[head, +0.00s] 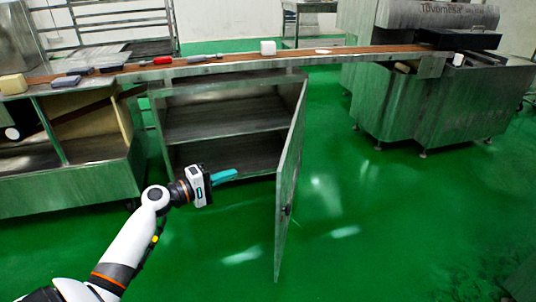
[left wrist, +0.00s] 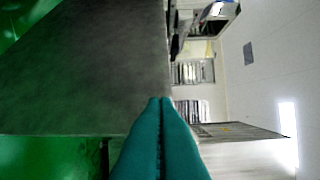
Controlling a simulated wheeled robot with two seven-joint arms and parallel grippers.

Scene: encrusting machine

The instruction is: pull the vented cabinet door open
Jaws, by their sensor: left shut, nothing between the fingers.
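The cabinet door (head: 288,185) stands swung well out from the right side of the metal cabinet (head: 160,125) in the head view. It is seen almost edge-on, with a small dark latch or handle (head: 287,210) on its edge; no vents can be made out. My left gripper (head: 224,176) has teal fingers shut and empty. It is in front of the cabinet opening, left of the door and apart from it. In the left wrist view the shut fingers (left wrist: 160,102) point toward a large grey panel (left wrist: 90,65), probably the door. My right gripper is not in view.
The cabinet's shelves (head: 225,118) look empty. A counter with a brown belt (head: 240,64) runs above, bearing tools and a white block (head: 268,47). A second open cabinet (head: 70,160) stands at left, a large machine (head: 430,100) at right. Green floor right of the door is clear.

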